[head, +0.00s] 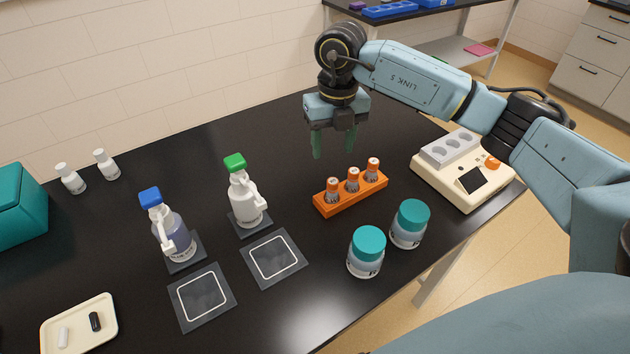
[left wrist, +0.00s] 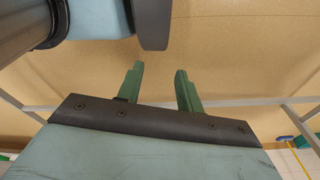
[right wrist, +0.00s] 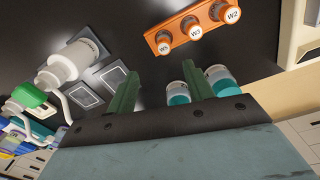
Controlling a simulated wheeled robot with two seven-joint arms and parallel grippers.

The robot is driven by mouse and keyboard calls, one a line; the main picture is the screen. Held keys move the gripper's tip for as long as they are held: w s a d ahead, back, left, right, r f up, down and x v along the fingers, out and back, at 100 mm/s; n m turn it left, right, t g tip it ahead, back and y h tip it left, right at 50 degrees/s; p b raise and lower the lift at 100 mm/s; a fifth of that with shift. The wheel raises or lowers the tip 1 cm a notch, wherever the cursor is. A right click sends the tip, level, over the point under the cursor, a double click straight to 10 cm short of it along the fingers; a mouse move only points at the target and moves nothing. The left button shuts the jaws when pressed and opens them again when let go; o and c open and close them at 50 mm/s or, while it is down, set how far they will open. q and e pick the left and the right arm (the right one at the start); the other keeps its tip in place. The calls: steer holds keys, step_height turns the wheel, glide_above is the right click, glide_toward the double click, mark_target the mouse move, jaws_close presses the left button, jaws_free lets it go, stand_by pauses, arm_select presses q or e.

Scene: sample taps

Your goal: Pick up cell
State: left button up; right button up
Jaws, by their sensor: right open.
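My left gripper (left wrist: 158,70) is open and empty over the floor, outside the head view.
Two teal-lidded jars (head: 367,252) stand in front of the rack. A cream instrument (head: 450,185) is right of it. A blue-capped bottle (head: 168,235) and a green-capped bottle (head: 242,195) stand left, behind framed pads (head: 273,258). A cream tray (head: 78,325) lies front left.

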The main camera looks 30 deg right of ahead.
glide_above(333, 183)
steer(key=f, duration=0.5)
steer(key=shift+d, duration=0.2)
step_height(333, 183, down, 7)
steer(key=shift+a+r, duration=0.1)
steer(key=shift+a, duration=0.05)
steer(key=shift+f, duration=0.45)
arm_select(q)
steer(key=shift+g, duration=0.3)
steer(key=s, duration=0.4)
steer(key=shift+s, duration=0.1)
arm_select(e)
steer(key=shift+w, duration=0.1)
steer(key=c, duration=0.9)
